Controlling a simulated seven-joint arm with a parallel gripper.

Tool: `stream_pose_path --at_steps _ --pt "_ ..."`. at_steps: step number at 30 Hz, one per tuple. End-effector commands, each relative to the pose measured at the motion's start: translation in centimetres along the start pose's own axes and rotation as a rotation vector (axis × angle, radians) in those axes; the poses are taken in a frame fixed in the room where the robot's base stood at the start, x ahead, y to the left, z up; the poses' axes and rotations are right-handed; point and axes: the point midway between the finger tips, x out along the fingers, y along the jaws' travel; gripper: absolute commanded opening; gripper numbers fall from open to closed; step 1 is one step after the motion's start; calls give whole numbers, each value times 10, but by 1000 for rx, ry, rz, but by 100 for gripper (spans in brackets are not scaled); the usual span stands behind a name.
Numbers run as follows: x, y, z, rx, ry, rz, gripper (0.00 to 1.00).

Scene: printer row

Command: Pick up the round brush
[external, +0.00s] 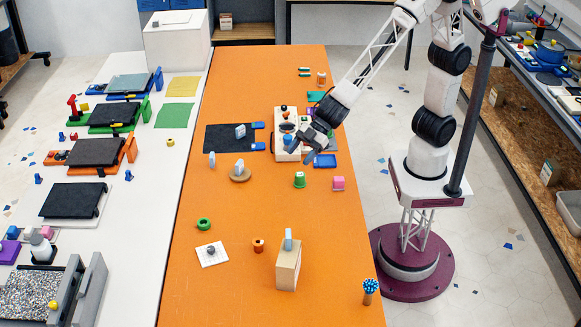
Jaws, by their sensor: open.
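A small upright piece with a blue, bristle-like round top and a brown wooden lower part (370,290) stands near the front right edge of the orange table. It looks like the round brush. My gripper (298,152) is far from it, at the back middle of the table, over a wooden box-like holder (279,156). Its dark fingers are apart with nothing seen between them. The gripper hides part of the holder and what is in it.
A wooden block (288,268) with a light blue piece on top stands left of the brush. The left front of the orange table (215,300) is clear.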

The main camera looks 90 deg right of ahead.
Motion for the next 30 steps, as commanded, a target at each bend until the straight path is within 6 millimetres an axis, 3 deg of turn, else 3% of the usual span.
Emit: stream_pose_path --at_steps 1,6,15,24,30 --pt "17 -19 -6 -22 22 -40 61" --pt "62 -82 -25 -90 106 -179 61" --pt "125 -213 -39 -188 229 -465 61" --pt "158 -342 -27 -252 305 -760 61" --pt "164 -386 -18 -268 323 -868 61"
